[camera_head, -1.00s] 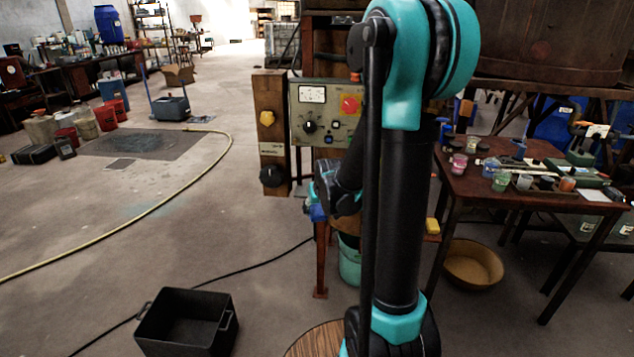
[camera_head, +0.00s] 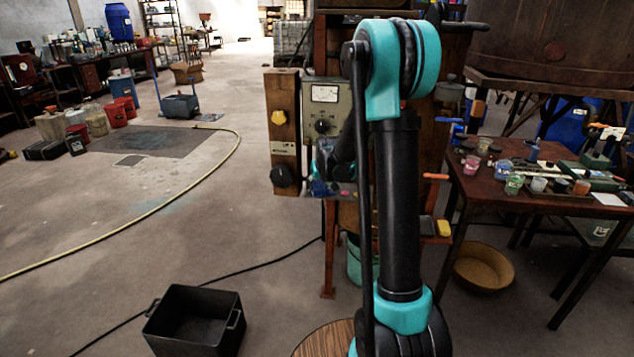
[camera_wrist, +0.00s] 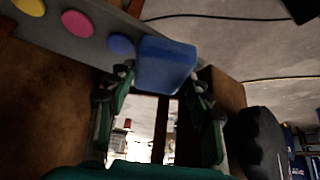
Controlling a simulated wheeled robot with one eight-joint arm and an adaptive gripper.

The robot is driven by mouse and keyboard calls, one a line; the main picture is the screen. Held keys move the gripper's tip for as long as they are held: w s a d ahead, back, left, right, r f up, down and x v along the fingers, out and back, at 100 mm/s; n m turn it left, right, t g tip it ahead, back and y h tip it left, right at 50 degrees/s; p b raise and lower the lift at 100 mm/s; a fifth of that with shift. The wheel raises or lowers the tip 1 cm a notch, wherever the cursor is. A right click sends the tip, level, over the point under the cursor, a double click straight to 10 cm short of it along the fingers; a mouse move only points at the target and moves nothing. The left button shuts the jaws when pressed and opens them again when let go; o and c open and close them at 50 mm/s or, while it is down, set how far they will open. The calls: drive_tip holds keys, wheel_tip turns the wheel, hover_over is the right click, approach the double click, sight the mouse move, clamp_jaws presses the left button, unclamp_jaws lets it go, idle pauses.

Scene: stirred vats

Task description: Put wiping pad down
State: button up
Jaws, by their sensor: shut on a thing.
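The wiping pad (camera_wrist: 168,64) is a blue block in the wrist view. My gripper (camera_wrist: 162,80) is shut on it, one finger at each side. The pad is beside the end of a grey ledge (camera_wrist: 98,35) that bears yellow, pink and blue round spots; I cannot tell whether it touches the ledge. In the head view my gripper (camera_head: 326,160) is in front of the control panel's lower left, partly hidden by my arm. A small blue patch shows just below it, too small to tell pad from spot.
The grey control panel (camera_head: 324,98) stands beside a wooden post (camera_head: 284,150) with a yellow knob and a black knob. A table with jars (camera_head: 480,190) is at the right. A black bin (camera_head: 195,320) and a tan bowl (camera_head: 484,268) stand on the floor. Open floor lies left.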

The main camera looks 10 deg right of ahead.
sight(317, 181)
drive_tip(key=w, duration=0.4)
drive_tip(key=shift+a, duration=0.2)
drive_tip(key=shift+s+f, duration=0.1)
drive_tip(key=shift+f, duration=0.2)
drive_tip(key=shift+f, duration=0.15)
drive_tip(key=o, duration=1)
